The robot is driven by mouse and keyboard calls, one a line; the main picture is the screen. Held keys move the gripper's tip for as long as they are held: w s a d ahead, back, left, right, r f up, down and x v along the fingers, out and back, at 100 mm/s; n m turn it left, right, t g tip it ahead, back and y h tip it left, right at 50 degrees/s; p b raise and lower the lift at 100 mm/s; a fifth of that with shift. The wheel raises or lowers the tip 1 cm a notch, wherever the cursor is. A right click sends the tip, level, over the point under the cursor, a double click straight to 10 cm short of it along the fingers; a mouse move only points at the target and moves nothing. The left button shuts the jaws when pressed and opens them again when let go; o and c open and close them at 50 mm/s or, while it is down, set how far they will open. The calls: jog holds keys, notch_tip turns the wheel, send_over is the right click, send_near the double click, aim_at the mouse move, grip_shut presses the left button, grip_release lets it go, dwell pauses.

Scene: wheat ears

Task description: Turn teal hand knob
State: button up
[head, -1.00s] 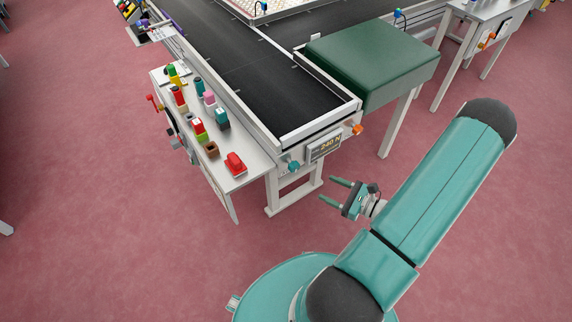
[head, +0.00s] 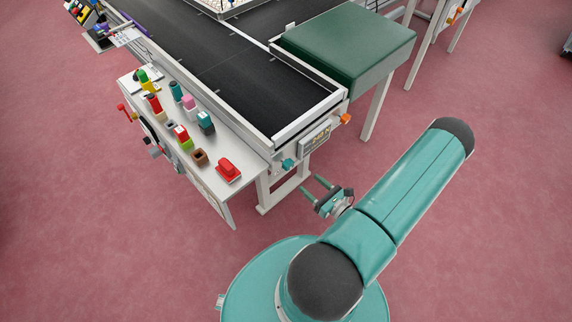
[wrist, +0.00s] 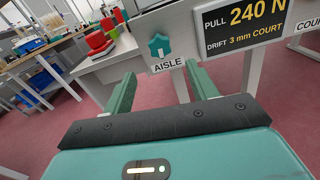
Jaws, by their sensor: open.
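The teal hand knob (head: 288,164) is on the end of the conveyor frame, left of the display panel. In the wrist view the star-shaped teal knob (wrist: 159,45) sits above a label reading "AISLE". My gripper (head: 312,187) is open and empty, with its two teal fingers pointing toward the conveyor end. In the wrist view the fingers of my gripper (wrist: 165,85) stand apart, with the knob ahead between them and slightly above. The fingers do not appear to touch the knob.
A display (wrist: 243,20) reads "PULL 240 N, DRIFT 3 mm COURT". An orange knob (head: 345,118) is on the frame's right corner. A side table (head: 222,150) with a red block (head: 228,170) and several coloured pieces stands left. A green-topped block (head: 345,45) adjoins the belt (head: 250,90).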

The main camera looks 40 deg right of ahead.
aim_at(291, 167)
jog(key=w, duration=1.1)
jog(key=shift+w+a, duration=0.1)
jog(key=shift+w, duration=0.15)
jog(key=shift+c, duration=0.2)
jog(key=c, duration=1)
